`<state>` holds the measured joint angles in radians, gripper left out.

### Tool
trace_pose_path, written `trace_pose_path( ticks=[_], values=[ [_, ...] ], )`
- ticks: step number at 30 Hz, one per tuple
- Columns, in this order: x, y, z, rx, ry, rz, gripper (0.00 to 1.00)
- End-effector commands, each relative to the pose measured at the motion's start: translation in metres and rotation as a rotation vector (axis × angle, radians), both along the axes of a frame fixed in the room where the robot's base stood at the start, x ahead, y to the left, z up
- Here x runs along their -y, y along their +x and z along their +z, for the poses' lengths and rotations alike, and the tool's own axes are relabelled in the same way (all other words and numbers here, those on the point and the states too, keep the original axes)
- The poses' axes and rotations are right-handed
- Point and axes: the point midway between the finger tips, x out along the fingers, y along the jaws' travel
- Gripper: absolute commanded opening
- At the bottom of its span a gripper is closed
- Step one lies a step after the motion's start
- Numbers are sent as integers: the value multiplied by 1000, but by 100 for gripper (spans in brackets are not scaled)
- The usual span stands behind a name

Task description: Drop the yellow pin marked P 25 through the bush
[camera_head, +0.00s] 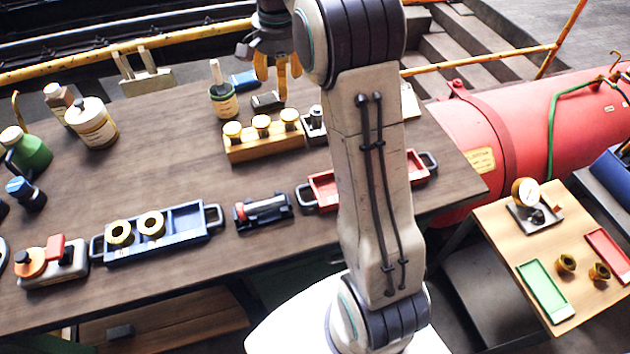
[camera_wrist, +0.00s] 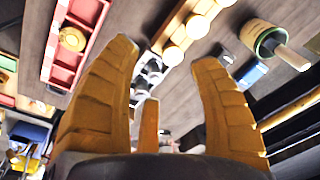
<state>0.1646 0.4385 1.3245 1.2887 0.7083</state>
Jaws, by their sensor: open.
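Three yellow-topped pins (camera_head: 261,122) stand in a wooden rack (camera_head: 265,148) on the workbench; no P 25 mark is legible. The rack also shows in the wrist view (camera_wrist: 184,18) with pale yellow pin tops (camera_wrist: 172,53). A small grey fixture (camera_head: 314,126) stands just right of the rack; I cannot tell whether it holds the bush. My gripper (camera_head: 279,70) is open and empty above the back of the bench, behind the rack. Its yellow fingers are spread in the wrist view (camera_wrist: 164,62).
A blue tray (camera_head: 183,242) holds two yellow round parts. A red tray (camera_head: 322,190), partly hidden by my arm, holds a yellow ring (camera_wrist: 72,38). A side table (camera_head: 500,225) is at right.

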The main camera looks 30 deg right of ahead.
Motion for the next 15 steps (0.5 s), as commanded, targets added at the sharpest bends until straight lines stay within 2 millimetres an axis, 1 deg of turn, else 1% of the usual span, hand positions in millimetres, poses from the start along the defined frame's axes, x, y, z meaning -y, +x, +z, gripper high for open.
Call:
trace_pose_path(
  ticks=[1,5,6,11,12,15],
  values=[
    [-8,-17,13,21,-7,53,57],
    [-26,-60,31,66,-29,196,57],
    [-31,-74,35,80,-37,241,57],
    [-48,-132,42,134,-72,413,57],
    [-52,-147,41,148,-82,457,57],
    [-60,-182,36,178,-106,558,57]
  ],
)
